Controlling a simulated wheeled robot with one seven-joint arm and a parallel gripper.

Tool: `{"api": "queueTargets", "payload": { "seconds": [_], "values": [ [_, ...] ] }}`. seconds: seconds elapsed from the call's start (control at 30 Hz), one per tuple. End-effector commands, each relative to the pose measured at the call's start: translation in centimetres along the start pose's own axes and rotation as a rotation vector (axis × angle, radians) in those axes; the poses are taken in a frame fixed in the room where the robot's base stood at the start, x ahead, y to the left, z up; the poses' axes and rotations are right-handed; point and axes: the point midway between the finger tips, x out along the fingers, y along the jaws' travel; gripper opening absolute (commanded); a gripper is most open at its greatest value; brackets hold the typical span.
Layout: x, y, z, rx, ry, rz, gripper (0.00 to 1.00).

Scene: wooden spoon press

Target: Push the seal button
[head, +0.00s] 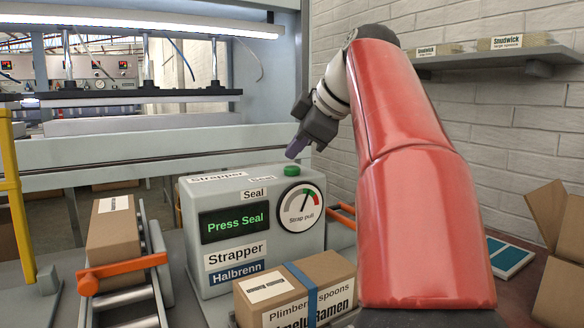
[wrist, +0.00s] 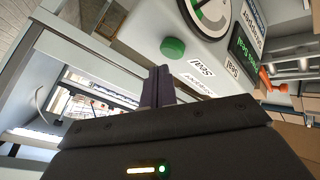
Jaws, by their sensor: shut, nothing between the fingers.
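The green seal button (head: 292,170) stands on top of the grey strapper machine (head: 215,283), at its right end near the "Seal" label. The machine's screen (head: 234,224) reads "Press Seal". My gripper (head: 295,150) is shut and empty, with its fingertips a little above the button in the head view. In the wrist view the closed fingers of my gripper (wrist: 158,75) point toward the machine's top edge, and the green button (wrist: 173,48) shows just beyond and right of the tips. A gap shows between fingertips and button.
A strapped carton (head: 298,287) sits in front of the machine, with a blue strap around it. Another carton (head: 112,240) lies on rollers at left behind an orange bar (head: 122,268). A round gauge (head: 301,207) is on the machine's front.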

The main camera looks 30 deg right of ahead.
Motion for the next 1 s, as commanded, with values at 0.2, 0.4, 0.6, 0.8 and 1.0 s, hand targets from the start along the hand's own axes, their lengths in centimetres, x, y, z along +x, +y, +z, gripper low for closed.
{"api": "queueTargets", "payload": {
  "seconds": [0.2, 0.4, 0.6, 0.8, 1.0],
  "values": [
    [0.0, 0.0, 0.0, 0.0, 0.0, 0.0, 0.0],
    [0.0, 0.0, 0.0, 0.0, 0.0, 0.0, 0.0],
    [0.0, 0.0, 0.0, 0.0, 0.0, 0.0, 0.0],
    [0.3, -0.23, 0.2, 0.0, 0.0, 0.0, 0.0],
    [0.65, -0.48, 0.44, 0.0, 0.0, -0.001, 0.0]
  ]
}}
